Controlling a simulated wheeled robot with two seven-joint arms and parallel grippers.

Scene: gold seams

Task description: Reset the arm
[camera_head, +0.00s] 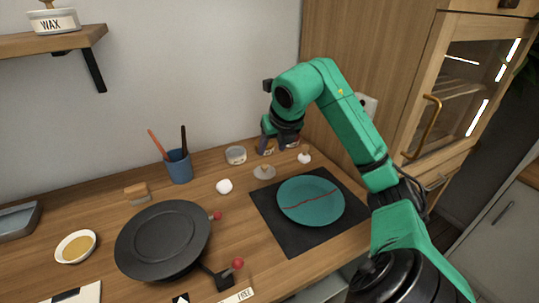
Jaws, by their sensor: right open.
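My right arm is green and comes in from the right, bent over the right side of the table. My right gripper (277,143) is open near the back wall, in front of small jars. It appears empty, though its fingers are small and partly hidden. A teal plate (318,209) with a dark red seam across it lies on a black mat (283,233), in front of and to the right of the gripper. My left gripper is not in view.
A black round pan-like thing (163,238) with red knobs stands front left. A bowl of amber liquid (76,247), a blue cup (179,167) with brushes, a glass jar (235,155) and a white lump (224,186) are on the table. A shelf (55,42) hangs upper left; a cabinet (400,90) stands right.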

